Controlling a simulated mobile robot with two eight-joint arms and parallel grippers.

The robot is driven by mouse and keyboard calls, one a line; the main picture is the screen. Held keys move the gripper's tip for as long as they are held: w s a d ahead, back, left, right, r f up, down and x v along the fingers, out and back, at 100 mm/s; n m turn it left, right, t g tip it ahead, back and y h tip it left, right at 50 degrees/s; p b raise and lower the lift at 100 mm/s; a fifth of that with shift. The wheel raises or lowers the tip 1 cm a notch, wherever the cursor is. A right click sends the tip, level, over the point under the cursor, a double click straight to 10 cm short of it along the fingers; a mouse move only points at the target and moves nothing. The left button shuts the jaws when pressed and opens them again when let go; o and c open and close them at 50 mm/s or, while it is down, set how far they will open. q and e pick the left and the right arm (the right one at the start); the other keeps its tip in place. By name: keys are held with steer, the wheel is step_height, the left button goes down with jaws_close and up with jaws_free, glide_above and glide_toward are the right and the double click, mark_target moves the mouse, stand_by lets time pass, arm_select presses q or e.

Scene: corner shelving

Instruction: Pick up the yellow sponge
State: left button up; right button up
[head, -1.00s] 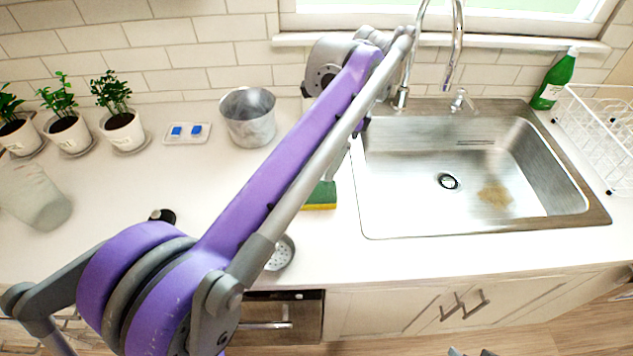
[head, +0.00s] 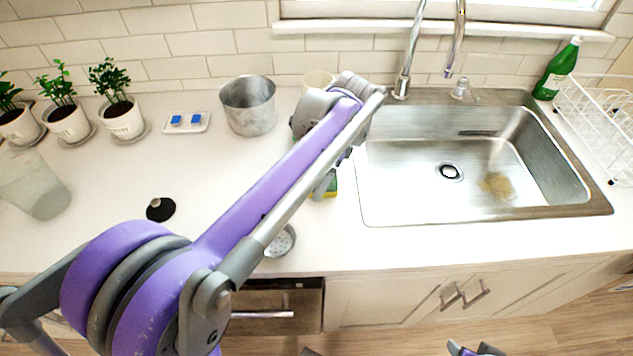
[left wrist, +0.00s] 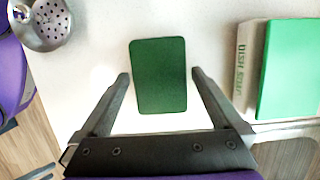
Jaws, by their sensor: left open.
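The sponge (head: 331,188) lies on the counter left of the sink, with a green top and a yellow side. In the head view my left arm hides most of it. In the left wrist view its green face (left wrist: 158,75) shows as a flat rectangle with rounded corners. My left gripper (left wrist: 160,82) is open, with one finger on each side of the sponge and a visible gap on both sides. In the head view the left gripper (head: 326,184) is over the sponge. The height between fingers and sponge is unclear.
A green-topped box (left wrist: 290,70) with printed lettering stands right of the sponge in the wrist view. The strainer (head: 281,241) lies near the counter's front edge. The sink (head: 470,165) is to the right, a metal pot (head: 249,106) behind. Open counter lies to the left.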

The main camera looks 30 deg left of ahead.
mark_target(318, 179)
arm_select(q)
steer(key=shift+f, duration=0.2)
stand_by(0.5)
steer(key=c, duration=1.2)
steer(key=shift+o, duration=0.2)
step_height(318, 179, up, 10)
steer(key=p, duration=0.1)
steer(key=shift+r, duration=0.25)
steer(key=o, duration=0.6)
steer(key=c, duration=0.5)
